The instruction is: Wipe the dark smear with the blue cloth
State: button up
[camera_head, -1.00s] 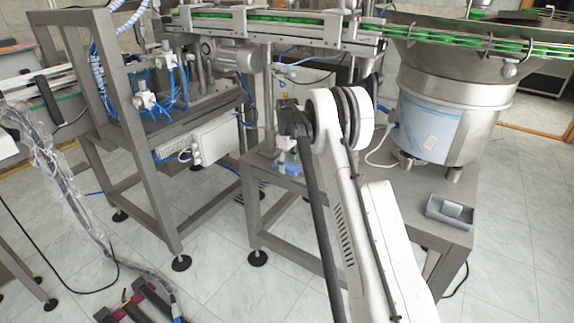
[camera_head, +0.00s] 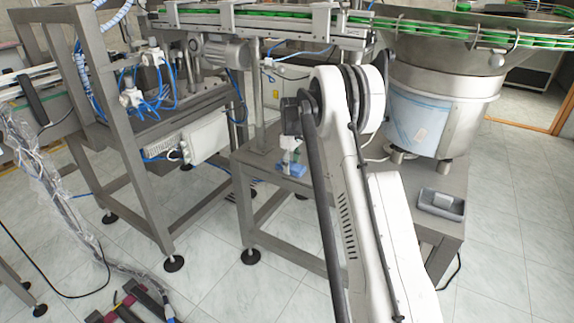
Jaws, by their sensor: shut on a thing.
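The blue cloth (camera_head: 291,169) shows as a small blue patch on the grey metal table, left of my arm. My gripper (camera_head: 291,158) points down at it and is shut on the cloth; its fingers are small and partly hidden by my arm. The cloth looks to be at or close to the table top; I cannot tell whether it presses on it. I cannot make out the dark smear; my arm covers part of the table.
A grey tray (camera_head: 441,204) with a light block in it stands at the table's right front. The steel feeder bowl (camera_head: 430,115) stands behind it. A conveyor with green caps (camera_head: 270,20) runs above.

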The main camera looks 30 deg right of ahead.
aim_at(301, 168)
jog(key=shift+s+d+b, duration=0.1)
jog(key=shift+s+d, duration=0.3)
jog(key=shift+s, duration=0.25)
jog(key=shift+s+d+b, duration=0.15)
jog(key=shift+s+d, duration=0.2)
jog(key=shift+s, duration=0.35)
jog(key=shift+s+d+b, duration=0.1)
jog(key=shift+s+d, duration=0.3)
jog(key=shift+s, duration=0.25)
jog(key=shift+s+d+f+b, duration=0.1)
jog(key=shift+s+d+b, duration=0.1)
jog(key=shift+s+d, duration=0.35)
jog(key=shift+s+d+b, duration=0.15)
jog(key=shift+s+d, duration=0.05)
jog(key=shift+s, duration=0.5)
jog(key=shift+s+d, duration=0.1)
jog(key=shift+s, duration=0.1)
jog(key=shift+c, duration=0.9)
jog(key=shift+w+a, duration=0.2)
jog(key=shift+w, duration=0.35)
jog(key=shift+w+a+r, duration=0.2)
jog(key=shift+w+a, duration=0.45)
jog(key=shift+w, duration=0.35)
